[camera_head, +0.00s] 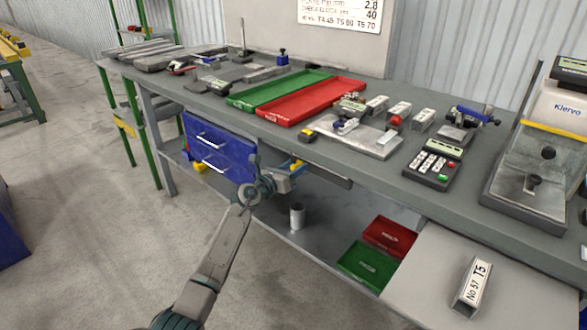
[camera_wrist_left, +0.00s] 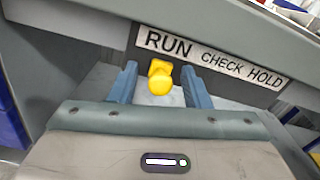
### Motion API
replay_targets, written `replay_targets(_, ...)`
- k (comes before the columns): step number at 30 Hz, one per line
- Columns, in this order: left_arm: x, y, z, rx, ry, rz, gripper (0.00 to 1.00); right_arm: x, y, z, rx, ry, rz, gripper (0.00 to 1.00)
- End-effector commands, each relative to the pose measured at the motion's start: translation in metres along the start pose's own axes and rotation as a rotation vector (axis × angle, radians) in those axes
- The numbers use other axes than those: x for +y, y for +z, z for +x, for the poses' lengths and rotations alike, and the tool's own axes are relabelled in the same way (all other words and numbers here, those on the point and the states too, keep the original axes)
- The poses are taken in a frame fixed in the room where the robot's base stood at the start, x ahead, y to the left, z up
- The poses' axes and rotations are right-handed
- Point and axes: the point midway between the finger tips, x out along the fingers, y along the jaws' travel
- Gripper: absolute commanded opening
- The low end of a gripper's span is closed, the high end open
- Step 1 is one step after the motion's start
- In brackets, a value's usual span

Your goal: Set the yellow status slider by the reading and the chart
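The yellow status slider (camera_wrist_left: 160,80) shows as a knob on the table's front edge, under the word RUN at the left end of the label strip (camera_wrist_left: 212,58) reading RUN, CHECK, HOLD. It also shows in the head view (camera_head: 296,164). My left gripper (camera_wrist_left: 159,88) is open, one blue finger on each side of the knob, with gaps visible; in the head view it (camera_head: 288,176) is at the front edge. The chart (camera_head: 340,14) on the back panel is cut off at the top; 2.8 and 40 are readable. My right gripper is out of view.
Green (camera_head: 275,91) and red (camera_head: 312,101) trays lie on the worktop. A keypad box (camera_head: 434,164) stands near the front edge.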

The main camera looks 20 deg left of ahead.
Motion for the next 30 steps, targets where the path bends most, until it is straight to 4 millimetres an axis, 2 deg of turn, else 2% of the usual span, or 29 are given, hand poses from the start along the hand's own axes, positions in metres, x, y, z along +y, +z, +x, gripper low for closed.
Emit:
replay_targets(4, 0.0, 0.001, -0.004, 0.0, 0.0, 0.002, 0.43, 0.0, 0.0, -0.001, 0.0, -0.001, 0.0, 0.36)
replay_targets(7, 0.0, 0.0, -0.016, 0.001, 0.001, 0.002, 0.43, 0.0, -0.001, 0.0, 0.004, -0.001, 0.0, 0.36)
replay_targets(12, 0.001, 0.0, -0.05, 0.001, 0.001, 0.005, 0.43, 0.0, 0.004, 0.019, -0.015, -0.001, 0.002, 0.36)
replay_targets(18, 0.0, 0.0, -0.087, 0.003, 0.0, 0.003, 0.43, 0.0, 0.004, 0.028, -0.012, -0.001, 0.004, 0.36)
replay_targets(21, 0.001, 0.0, -0.099, 0.001, 0.001, 0.002, 0.43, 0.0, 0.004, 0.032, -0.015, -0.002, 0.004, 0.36)
replay_targets(30, 0.0, 0.0, -0.108, 0.0, 0.0, 0.0, 0.43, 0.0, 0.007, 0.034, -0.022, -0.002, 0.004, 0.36)
